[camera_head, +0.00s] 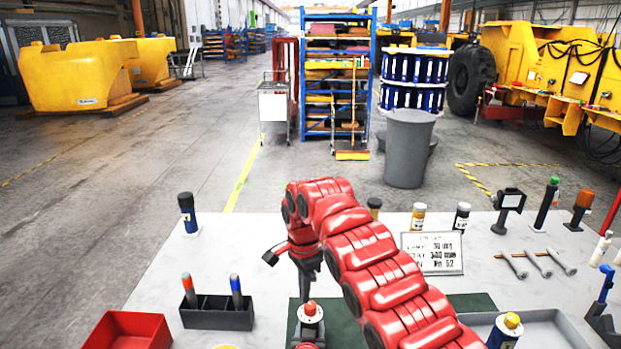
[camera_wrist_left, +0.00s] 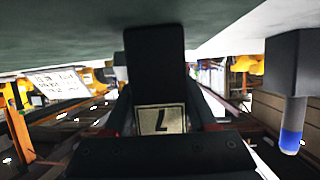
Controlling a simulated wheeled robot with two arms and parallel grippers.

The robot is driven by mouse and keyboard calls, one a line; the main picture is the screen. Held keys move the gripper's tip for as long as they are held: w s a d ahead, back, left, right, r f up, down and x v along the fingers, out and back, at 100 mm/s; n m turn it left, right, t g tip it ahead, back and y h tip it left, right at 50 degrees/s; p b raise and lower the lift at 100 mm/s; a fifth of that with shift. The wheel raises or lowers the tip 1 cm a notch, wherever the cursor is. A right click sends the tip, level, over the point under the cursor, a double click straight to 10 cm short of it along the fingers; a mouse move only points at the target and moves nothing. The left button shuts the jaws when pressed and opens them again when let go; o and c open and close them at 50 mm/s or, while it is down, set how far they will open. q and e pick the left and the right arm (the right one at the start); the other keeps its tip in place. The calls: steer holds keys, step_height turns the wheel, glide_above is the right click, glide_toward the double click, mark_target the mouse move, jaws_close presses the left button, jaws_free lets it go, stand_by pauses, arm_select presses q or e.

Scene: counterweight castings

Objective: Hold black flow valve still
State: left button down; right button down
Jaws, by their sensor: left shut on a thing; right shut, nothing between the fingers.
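The left gripper is not distinguishable in the head view.
A red bin (camera_head: 129,332) and a dark tray with two marker-like items (camera_head: 217,315) stand at the left. A white sign (camera_head: 432,253), several bottles and a grey tray (camera_head: 548,325) are at the right.

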arm_select(q)
steer(key=shift+f, duration=0.1)
arm_select(e)
steer(key=shift+a+r, duration=0.1)
steer(key=shift+r, duration=0.3)
arm_select(q)
steer(key=shift+c, duration=0.6)
jaws_free()
